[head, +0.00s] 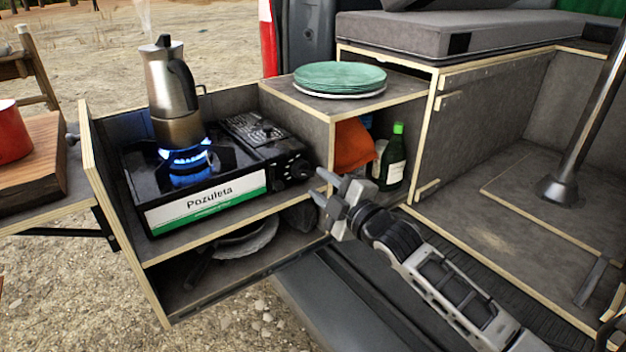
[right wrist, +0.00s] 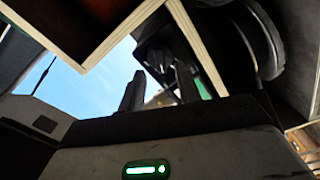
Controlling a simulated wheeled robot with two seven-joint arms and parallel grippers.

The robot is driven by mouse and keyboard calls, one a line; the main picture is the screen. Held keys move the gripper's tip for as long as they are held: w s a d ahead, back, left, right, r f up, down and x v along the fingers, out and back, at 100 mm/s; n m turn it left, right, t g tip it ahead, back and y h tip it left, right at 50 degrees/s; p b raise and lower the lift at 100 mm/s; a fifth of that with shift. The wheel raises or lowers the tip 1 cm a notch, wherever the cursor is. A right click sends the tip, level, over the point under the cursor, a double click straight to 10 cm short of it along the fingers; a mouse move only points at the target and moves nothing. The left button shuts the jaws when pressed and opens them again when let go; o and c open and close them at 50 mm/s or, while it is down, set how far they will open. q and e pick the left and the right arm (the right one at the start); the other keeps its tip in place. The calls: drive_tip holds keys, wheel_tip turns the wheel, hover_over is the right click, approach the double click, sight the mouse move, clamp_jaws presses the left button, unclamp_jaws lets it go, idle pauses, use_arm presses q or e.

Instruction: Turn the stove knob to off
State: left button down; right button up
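The black camping stove (head: 200,180) sits on the upper shelf of the pull-out box. A blue flame (head: 187,158) burns under a metal moka pot (head: 174,92). The stove knob (head: 300,168) is dark and round, on the stove's right front; its exact angle is too small to tell. My right gripper (head: 319,186) is just right of and slightly below the knob, fingers parted and pointing toward it, with nothing held. In the right wrist view its fingers (right wrist: 157,92) stand apart, with a dark round part beyond them. My left gripper is not in view.
Green plates (head: 340,76) are stacked on the cabinet behind the stove. A green bottle (head: 394,158) and an orange cloth (head: 354,146) stand in the open compartment beside it. The wooden box edge (head: 240,235) runs below the stove. A red mug (head: 12,132) is far left.

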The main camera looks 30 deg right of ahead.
sight(308, 175)
drive_tip(key=shift+w+a, duration=0.15)
drive_tip(key=shift+w, duration=0.75)
drive_tip(key=shift+w+a, duration=0.1)
drive_tip(key=shift+w, duration=0.8)
clamp_jaws()
